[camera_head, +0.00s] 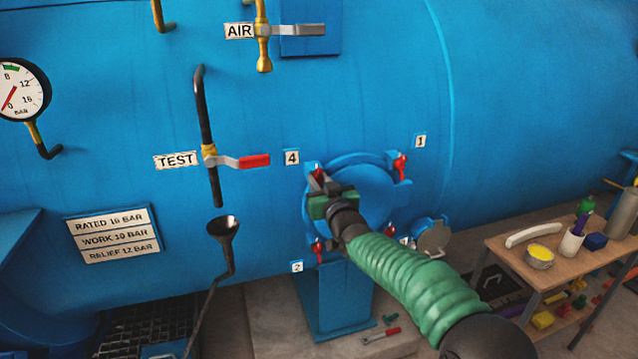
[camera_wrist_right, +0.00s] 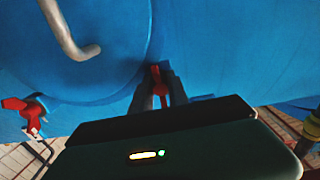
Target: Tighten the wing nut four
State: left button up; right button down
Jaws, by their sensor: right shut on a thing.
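The round blue hatch cover (camera_head: 375,195) is on the blue vessel, with red wing nuts around its rim. My right gripper (camera_head: 318,180) is at the upper left of the cover, beside the label 4 (camera_head: 292,157). In the right wrist view its fingers (camera_wrist_right: 160,90) are shut on red wing nut four (camera_wrist_right: 156,76). The gripper hides most of this nut in the head view. Wing nut one (camera_head: 401,168) is at the upper right, and wing nut two (camera_head: 318,250) at the lower left. My left gripper is not in view.
A red-handled TEST valve (camera_head: 252,161) and a black funnel (camera_head: 223,229) are left of the hatch. A wooden bench (camera_head: 520,272) with tools stands at the right. Another red nut (camera_wrist_right: 24,112) and a bent grey handle (camera_wrist_right: 75,35) show in the wrist view.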

jog(key=shift+f, duration=0.25)
dwell(0.3)
jog(key=c, duration=1.5)
grip_release()
jog(key=shift+c, duration=0.2)
jog(key=shift+o, duration=1.3)
jog(key=shift+w+a, duration=0.1)
jog(key=shift+w, duration=0.1)
jog(key=shift+s+r, duration=0.1)
jog(key=shift+s, duration=0.1)
jog(key=b+v, duration=0.2)
jog(key=v, duration=1.4)
jog(key=shift+s, duration=0.25)
